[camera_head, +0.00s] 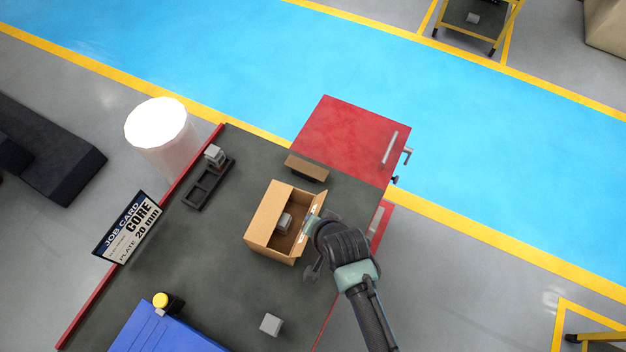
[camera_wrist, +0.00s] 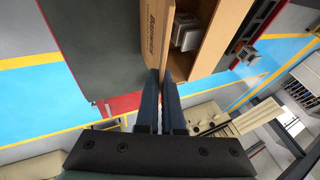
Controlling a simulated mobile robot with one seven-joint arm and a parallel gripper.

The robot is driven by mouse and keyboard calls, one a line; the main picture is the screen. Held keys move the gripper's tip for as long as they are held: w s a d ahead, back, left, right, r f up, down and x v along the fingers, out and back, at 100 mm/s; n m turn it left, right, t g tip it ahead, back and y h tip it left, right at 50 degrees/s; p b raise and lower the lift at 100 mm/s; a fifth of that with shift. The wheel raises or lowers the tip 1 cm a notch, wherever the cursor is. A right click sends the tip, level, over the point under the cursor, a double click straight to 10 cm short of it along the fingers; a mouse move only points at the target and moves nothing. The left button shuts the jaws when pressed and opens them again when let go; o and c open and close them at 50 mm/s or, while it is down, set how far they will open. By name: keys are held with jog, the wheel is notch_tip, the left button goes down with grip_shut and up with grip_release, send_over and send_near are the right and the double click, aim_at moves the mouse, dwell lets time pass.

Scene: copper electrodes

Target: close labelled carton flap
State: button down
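An open brown cardboard carton (camera_head: 259,236) stands on the dark worktop, with a grey metal block (camera_head: 284,223) inside. Its left flap (camera_head: 268,208) shows as a broad tan panel. In the wrist view, a cardboard panel with dark printed lettering (camera_wrist: 152,32) rises in front of the fingertips, and the block (camera_wrist: 186,32) lies to its right inside the carton. My gripper (camera_head: 312,222) is at the carton's right side. In the wrist view, my gripper's fingers (camera_wrist: 166,78) are close together at the panel's lower edge; exact contact is unclear. Nothing held is visible.
A small brown box (camera_head: 306,168) stands behind the carton. A dark tray (camera_head: 208,184) with a grey block, a job card (camera_head: 128,228), a blue case (camera_head: 160,332) and a loose grey block (camera_head: 271,324) share the worktop.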

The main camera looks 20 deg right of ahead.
aim_at(287, 221)
jog(key=shift+w+a+r, duration=0.1)
jog(key=shift+r, duration=0.05)
jog(key=shift+w+a+r+g+h+p, duration=0.2)
jog(key=shift+g+h+p, duration=0.2)
jog(key=shift+p, duration=0.15)
jog(key=shift+w+a+r+n+g+h+p, duration=0.15)
jog(key=shift+w+n+g+h+p, duration=0.2)
jog(key=shift+g, duration=0.25)
jog(key=shift+w+a+g+h, duration=0.25)
jog(key=shift+a+g+h, duration=0.05)
jog(key=shift+g+h, duration=0.25)
jog(key=w+a+f+n+g+h+b, duration=0.1)
jog(key=g+h+b, duration=0.1)
jog(key=b, duration=0.4)
jog(key=w+a+f+g+h+b, duration=0.1)
jog(key=g+h+b, duration=0.2)
jog(key=b, duration=0.3)
jog(key=w+a+f+n+g+h+b, duration=0.1)
jog(key=g+h+b, duration=0.1)
jog(key=b, duration=0.4)
jog(key=shift+f+n+g+h, duration=0.1)
jog(key=shift+n+g+h, duration=0.2)
jog(key=shift+h, duration=0.3)
jog(key=g+h+b, duration=0.1)
jog(key=b, duration=0.2)
jog(key=shift+w+a+f+n+b, duration=0.15)
jog(key=shift+n+b, duration=0.2)
jog(key=shift+h, duration=0.4)
